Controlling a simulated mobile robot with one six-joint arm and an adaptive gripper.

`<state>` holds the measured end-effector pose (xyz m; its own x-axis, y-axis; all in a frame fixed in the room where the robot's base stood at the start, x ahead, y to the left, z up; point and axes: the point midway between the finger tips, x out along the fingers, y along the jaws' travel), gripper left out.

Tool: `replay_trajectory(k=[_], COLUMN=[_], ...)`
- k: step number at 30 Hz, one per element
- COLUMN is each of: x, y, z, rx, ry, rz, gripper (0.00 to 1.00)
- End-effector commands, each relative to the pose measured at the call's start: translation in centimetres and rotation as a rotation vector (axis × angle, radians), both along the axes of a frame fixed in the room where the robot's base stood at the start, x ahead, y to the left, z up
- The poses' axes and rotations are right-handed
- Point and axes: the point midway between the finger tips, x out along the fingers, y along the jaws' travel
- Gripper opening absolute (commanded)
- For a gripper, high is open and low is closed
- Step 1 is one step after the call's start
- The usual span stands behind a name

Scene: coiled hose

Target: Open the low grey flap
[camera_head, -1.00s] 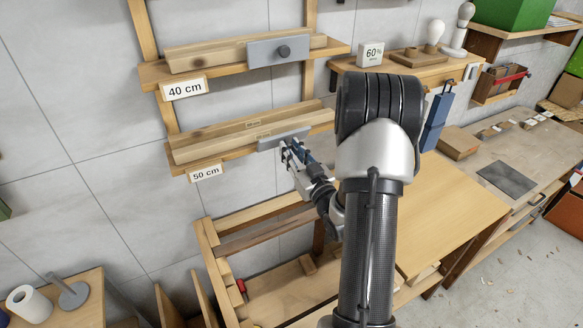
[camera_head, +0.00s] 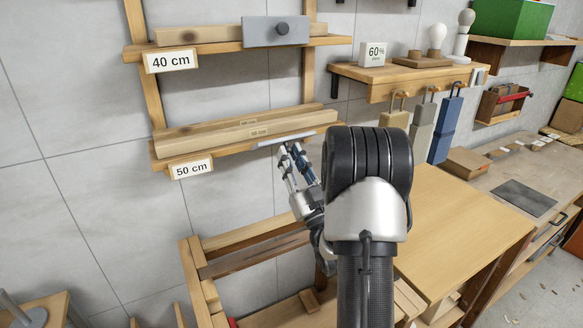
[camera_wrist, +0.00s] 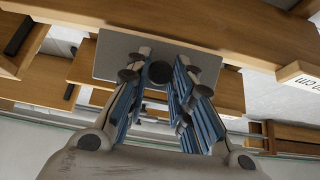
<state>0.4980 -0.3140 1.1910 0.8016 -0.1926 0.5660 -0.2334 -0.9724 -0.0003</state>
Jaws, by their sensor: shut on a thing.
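The low grey flap (camera_head: 285,138) is at the front of the shelf marked 50 cm. It is tilted up and shows almost edge-on as a thin strip in the head view. In the wrist view its grey face (camera_wrist: 112,50) fills the upper middle, with a dark round knob (camera_wrist: 160,72) on it. My gripper (camera_head: 291,155) is just below the flap, its blue-padded fingers on either side of the knob and shut on it. The wrist view also shows my gripper (camera_wrist: 158,82) there. The exact finger contact is partly hidden.
Boards (camera_head: 240,125) lie on the lower shelf behind the flap. A second grey flap (camera_head: 258,33) with a knob hangs on the 40 cm shelf above. Hanging blocks (camera_head: 445,128) are to the right. A wooden bench top (camera_head: 450,220) lies below right.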

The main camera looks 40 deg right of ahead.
Motion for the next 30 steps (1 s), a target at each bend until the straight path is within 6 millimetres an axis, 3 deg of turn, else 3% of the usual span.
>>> replay_trajectory(k=[20, 21, 30], x=[0.11, 0.11, 0.1], y=[-0.01, -0.01, -0.02], z=[-0.24, -0.24, -0.26], rx=[-0.011, -0.011, -0.011], ry=[-0.044, -0.044, -0.044], rz=[0.0, 0.0, 0.0], gripper=[0.0, 0.24, 0.42])
